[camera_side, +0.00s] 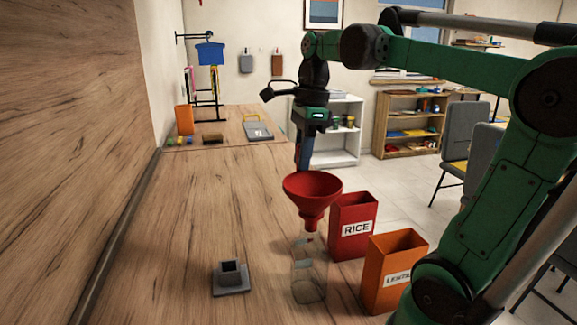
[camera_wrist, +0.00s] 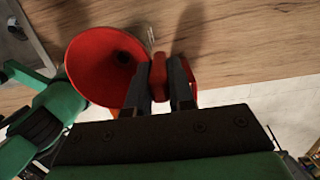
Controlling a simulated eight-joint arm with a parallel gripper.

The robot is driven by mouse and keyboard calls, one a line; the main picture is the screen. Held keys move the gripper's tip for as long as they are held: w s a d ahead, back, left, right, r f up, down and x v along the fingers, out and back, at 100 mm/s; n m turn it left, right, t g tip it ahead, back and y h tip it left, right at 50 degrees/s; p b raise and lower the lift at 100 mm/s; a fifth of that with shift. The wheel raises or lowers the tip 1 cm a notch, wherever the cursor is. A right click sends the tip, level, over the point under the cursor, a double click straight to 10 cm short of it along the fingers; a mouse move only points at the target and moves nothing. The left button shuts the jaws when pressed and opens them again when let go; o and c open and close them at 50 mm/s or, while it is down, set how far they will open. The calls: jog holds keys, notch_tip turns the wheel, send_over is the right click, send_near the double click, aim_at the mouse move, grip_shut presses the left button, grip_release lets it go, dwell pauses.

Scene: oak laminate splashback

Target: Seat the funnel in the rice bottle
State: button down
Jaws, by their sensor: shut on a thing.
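The red funnel (camera_side: 312,190) is upright, with its wide mouth up and its spout pointing down. My gripper (camera_side: 304,160) is shut on the funnel's far edge in the side view. In the wrist view my gripper (camera_wrist: 160,80) pinches a red tab beside the funnel's bowl (camera_wrist: 95,62). The clear bottle (camera_side: 310,272) stands on the counter directly under the funnel in the side view. The spout's tip shows at about the height of the bottle's mouth; I cannot tell whether it is inside. A red box labelled RICE (camera_side: 353,228) stands right of the bottle.
An orange box with a partly hidden lentil label (camera_side: 393,270) stands at the front right, near the counter's edge. A grey block with a square socket (camera_side: 231,277) sits left of the bottle.

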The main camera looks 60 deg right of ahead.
jog(key=shift+f, duration=0.35)
dwell(0.3)
jog(key=shift+f, duration=0.6)
jog(key=c, duration=0.7)
grip_release()
jog(key=shift+r, duration=0.15)
jog(key=shift+s+d+r, duration=0.15)
jog(key=shift+r, duration=1.2)
jog(key=shift+s+d+r, duration=0.1)
jog(key=shift+r, duration=1.2)
jog(key=shift+f, duration=0.1)
